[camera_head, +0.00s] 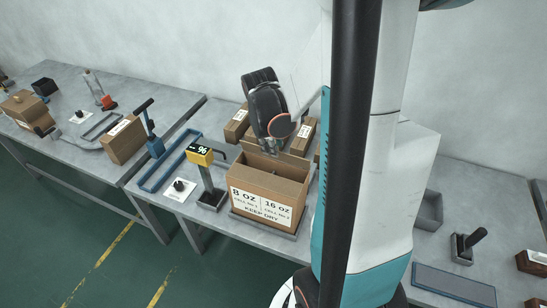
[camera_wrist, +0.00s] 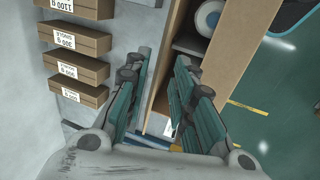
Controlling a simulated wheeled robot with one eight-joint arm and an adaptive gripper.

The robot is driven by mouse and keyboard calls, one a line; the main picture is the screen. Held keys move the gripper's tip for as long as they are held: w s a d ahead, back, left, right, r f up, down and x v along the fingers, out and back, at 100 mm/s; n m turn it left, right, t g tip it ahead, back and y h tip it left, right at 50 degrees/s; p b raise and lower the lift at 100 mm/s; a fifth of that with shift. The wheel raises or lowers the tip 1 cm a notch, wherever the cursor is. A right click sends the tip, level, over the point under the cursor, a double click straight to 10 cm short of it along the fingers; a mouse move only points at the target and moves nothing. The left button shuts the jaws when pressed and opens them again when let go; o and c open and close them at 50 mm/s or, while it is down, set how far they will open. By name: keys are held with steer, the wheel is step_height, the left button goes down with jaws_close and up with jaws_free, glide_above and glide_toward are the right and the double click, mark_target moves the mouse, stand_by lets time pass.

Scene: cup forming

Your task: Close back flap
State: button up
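An open cardboard box (camera_head: 262,190) with a white "8 OZ / 16 OZ" label stands on the table in the head view. Its back flap (camera_head: 293,164) stands up at the far side, partly hidden by my gripper (camera_head: 271,143). In the wrist view the box (camera_wrist: 245,50) lies to the right, with its flap (camera_wrist: 172,50) running down between the fingers. My gripper (camera_wrist: 160,75) is open there, one finger on each side of the flap. Whether either finger touches it I cannot tell.
Several small labelled cartons (camera_wrist: 75,40) stand behind the box. A yellow display post (camera_head: 203,160) is close to its left. A blue tray frame (camera_head: 170,160) lies farther left. A round white-and-blue item (camera_wrist: 208,18) shows inside the box.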

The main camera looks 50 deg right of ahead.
steer(key=shift+b+x, duration=1.1)
steer(key=shift+x, duration=0.95)
jaws_close()
